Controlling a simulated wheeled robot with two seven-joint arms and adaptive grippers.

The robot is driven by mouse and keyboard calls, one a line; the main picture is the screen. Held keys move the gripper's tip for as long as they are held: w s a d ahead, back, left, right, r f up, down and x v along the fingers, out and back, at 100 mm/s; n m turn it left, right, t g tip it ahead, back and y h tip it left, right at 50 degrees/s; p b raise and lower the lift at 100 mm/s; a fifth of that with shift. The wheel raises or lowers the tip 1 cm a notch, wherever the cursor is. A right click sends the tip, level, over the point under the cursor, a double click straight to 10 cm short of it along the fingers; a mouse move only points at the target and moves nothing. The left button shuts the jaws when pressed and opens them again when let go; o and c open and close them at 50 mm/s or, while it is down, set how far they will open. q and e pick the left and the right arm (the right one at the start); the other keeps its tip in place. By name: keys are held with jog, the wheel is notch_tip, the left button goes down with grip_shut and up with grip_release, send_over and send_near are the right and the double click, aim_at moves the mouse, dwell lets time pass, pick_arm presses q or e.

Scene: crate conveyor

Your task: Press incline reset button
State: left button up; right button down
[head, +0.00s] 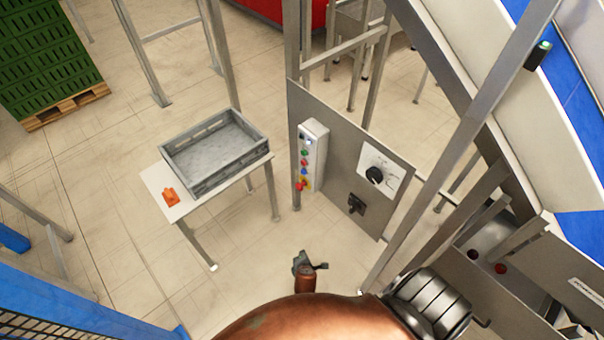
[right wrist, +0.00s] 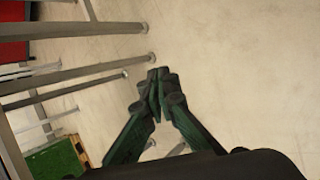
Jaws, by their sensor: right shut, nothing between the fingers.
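A light grey button box (head: 313,155) with a column of small coloured buttons is fixed to the left part of a grey metal panel (head: 340,140). Green, blue, yellow and red buttons show on it; their labels are too small to read, so I cannot tell which is the incline reset. My right gripper (head: 303,261) is below the box in the head view, apart from it. In the right wrist view its fingers (right wrist: 159,78) are shut together, empty, above bare floor. The button box does not show in the wrist view. My left gripper is not in view.
The panel also carries a black knob (head: 375,176) and a black switch (head: 356,204). A small white table (head: 160,180) holds a grey crate (head: 232,165) and an orange object (head: 171,197) left of the box. A grey post crosses right of the panel. Floor before the panel is clear.

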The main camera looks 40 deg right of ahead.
aim_at(303, 172)
jog(key=w+r+n+t+h, duration=0.1)
jog(key=w+r, duration=0.4)
jog(key=r, duration=0.5)
jog(key=w+r+n+t+h, duration=0.2)
jog(key=w+r, duration=0.3)
jog(key=r, duration=0.6)
jog(key=w+r+n+t+h, duration=0.2)
jog(key=w+r, duration=0.3)
jog(key=r, duration=0.5)
jog(key=shift+a+r+t+h, duration=0.15)
jog(key=shift+r+t+h, duration=0.15)
jog(key=shift+t+h, duration=0.15)
jog(key=shift+w, duration=0.1)
jog(key=d, duration=0.9)
jog(key=shift+w, duration=0.35)
jog(key=shift+d, duration=0.35)
